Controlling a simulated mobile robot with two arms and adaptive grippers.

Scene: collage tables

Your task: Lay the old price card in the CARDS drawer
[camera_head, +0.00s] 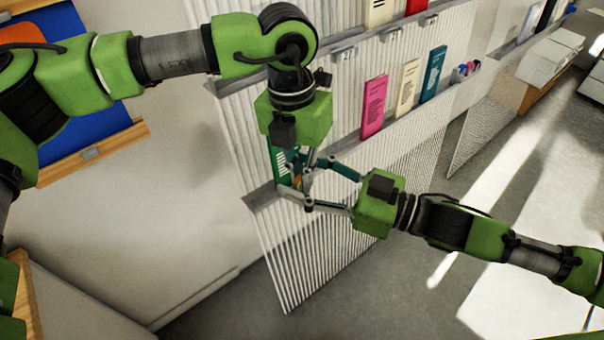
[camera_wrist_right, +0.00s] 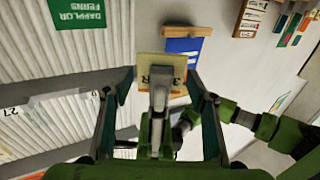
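A cream price card (camera_wrist_right: 174,60) with a dark "3" on it shows in the right wrist view, partly covered by a grey finger of my left gripper. My left gripper (camera_head: 299,180) points down in front of the ribbed display panel and appears shut on the card. My right gripper (camera_head: 309,185) reaches in from the right with its fingers spread. In the wrist view its fingertips (camera_wrist_right: 160,76) lie on either side of the card; I cannot tell whether they touch it. The card is hard to make out in the head view. No CARDS drawer is visible.
The ribbed panel (camera_head: 235,95) stands close behind both grippers. Its ledges carry a pink booklet (camera_head: 374,107), a cream one (camera_head: 407,88) and a teal one (camera_head: 432,74). A green card (camera_head: 281,168) stands on the low ledge beside my left gripper. Open floor (camera_head: 400,270) lies in front.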

